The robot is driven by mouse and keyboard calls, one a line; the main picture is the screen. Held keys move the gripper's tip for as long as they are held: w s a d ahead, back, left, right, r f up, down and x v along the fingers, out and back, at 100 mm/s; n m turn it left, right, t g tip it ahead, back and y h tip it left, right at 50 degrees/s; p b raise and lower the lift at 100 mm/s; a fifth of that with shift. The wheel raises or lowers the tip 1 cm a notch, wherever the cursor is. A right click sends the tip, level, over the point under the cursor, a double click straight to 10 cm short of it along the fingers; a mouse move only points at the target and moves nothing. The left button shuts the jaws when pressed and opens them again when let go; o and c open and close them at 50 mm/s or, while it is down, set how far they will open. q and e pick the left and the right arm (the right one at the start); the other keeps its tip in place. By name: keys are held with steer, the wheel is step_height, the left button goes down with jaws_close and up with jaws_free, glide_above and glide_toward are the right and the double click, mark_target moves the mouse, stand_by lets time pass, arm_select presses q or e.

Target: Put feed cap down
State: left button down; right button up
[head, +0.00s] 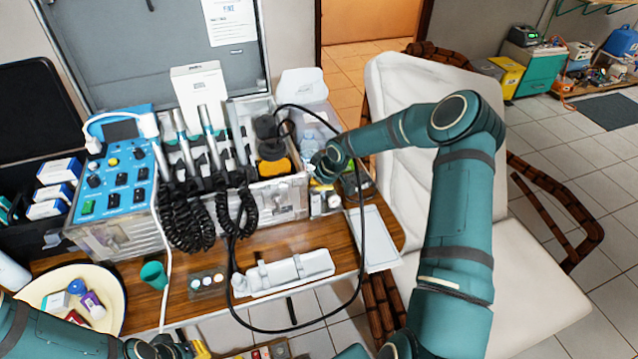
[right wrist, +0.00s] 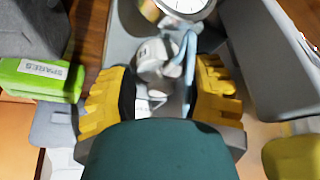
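My right gripper (head: 322,172) is at the right end of the metal case on the desk, low over the small items there. In the right wrist view, the two yellow fingers of my right gripper (right wrist: 163,92) stand apart. A grey-white piece (right wrist: 152,62) with a light blue strip lies between and just beyond the fingertips; it may be the feed cap. It nearly spans the gap, and I cannot tell whether the fingers touch it. My left gripper (head: 180,348) is at the bottom left edge, partly cut off, with a yellow finger showing.
A round gauge (right wrist: 185,4) sits just beyond the right fingers. A green box marked SPARES (right wrist: 40,78) lies to the left. A black hose (head: 362,235) loops over the desk front. A white tray (head: 373,238) and white holder (head: 285,274) lie near the desk edge; a chair (head: 500,240) stands right.

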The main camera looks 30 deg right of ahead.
steer(key=shift+r, duration=0.1)
steer(key=shift+r, duration=0.2)
steer(key=p+v, duration=0.3)
steer(key=v, duration=0.8)
steer(key=shift+s+r, duration=0.15)
steer(key=shift+r, duration=0.25)
steer(key=shift+d, duration=0.1)
